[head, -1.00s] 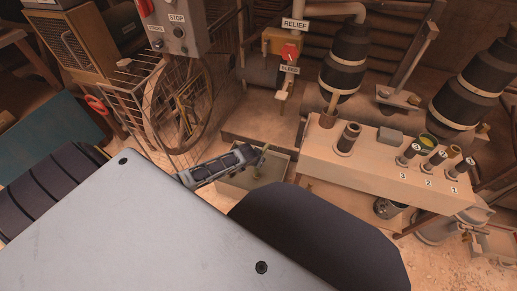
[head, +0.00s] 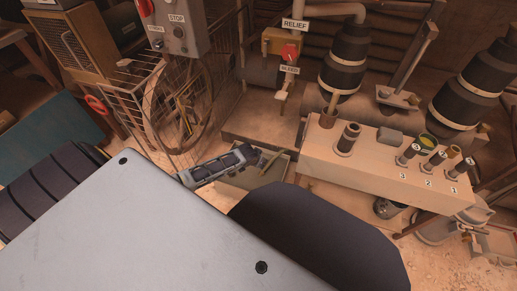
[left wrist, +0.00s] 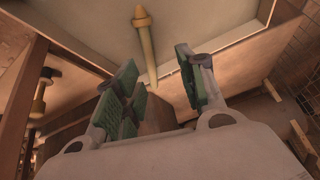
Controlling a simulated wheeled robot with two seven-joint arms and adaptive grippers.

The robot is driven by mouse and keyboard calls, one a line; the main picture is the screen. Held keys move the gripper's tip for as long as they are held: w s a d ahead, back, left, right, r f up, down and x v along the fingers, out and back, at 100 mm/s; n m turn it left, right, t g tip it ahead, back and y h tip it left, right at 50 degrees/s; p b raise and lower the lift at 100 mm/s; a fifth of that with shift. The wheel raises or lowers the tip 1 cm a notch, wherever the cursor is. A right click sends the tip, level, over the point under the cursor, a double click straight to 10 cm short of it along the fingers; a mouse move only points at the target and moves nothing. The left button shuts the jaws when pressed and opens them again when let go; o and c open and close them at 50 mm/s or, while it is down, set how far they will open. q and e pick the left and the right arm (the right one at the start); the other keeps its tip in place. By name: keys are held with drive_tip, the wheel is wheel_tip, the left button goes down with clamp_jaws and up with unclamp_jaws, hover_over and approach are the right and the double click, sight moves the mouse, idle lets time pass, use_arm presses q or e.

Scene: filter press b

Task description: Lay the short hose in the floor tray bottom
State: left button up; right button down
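The floor tray (head: 243,179) is a shallow grey-green box on the ground below the bench. My left gripper (head: 266,160) is over it, coming in from the left. In the left wrist view my left gripper (left wrist: 157,88) is open, its green-padded fingers spread apart. A tan, slim piece with a pointed, collared end, apparently the short hose (left wrist: 146,45), shows beyond and between the fingertips, against the pale tray bottom (left wrist: 95,25). Neither finger appears to touch it. Its near end is close to the fingers. The hose cannot be made out in the head view. My right gripper is out of view.
A bench (head: 380,172) with numbered sockets stands right of the tray. A wire cage around a wheel (head: 185,108) is at left. Bare floor shows in front of the bench.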

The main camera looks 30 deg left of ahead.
use_arm(q)
drive_tip(key=a+p+v, duration=0.1)
drive_tip(key=p+v, duration=0.5)
drive_tip(key=v, duration=0.5)
drive_tip(key=shift+s+d+r, duration=0.15)
drive_tip(key=shift+d+r, duration=0.25)
drive_tip(key=shift+d, duration=0.1)
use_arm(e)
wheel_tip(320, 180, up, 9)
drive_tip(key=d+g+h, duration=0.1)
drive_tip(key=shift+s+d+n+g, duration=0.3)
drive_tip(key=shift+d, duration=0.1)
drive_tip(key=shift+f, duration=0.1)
use_arm(q)
drive_tip(key=s+d+r+h, duration=0.1)
drive_tip(key=s+d+r, duration=0.2)
drive_tip(key=s+d, duration=0.2)
drive_tip(key=s+d+r+m+h, duration=0.1)
drive_tip(key=s+d+r, duration=0.2)
drive_tip(key=s+d, duration=0.3)
drive_tip(key=s+d+r+m+g+h, duration=0.1)
drive_tip(key=s+d+r+h, duration=0.1)
drive_tip(key=s+d, duration=0.3)
drive_tip(key=d+r, duration=0.1)
drive_tip(key=d, duration=0.3)
drive_tip(key=shift+s, duration=0.4)
drive_tip(key=shift+d, duration=0.1)
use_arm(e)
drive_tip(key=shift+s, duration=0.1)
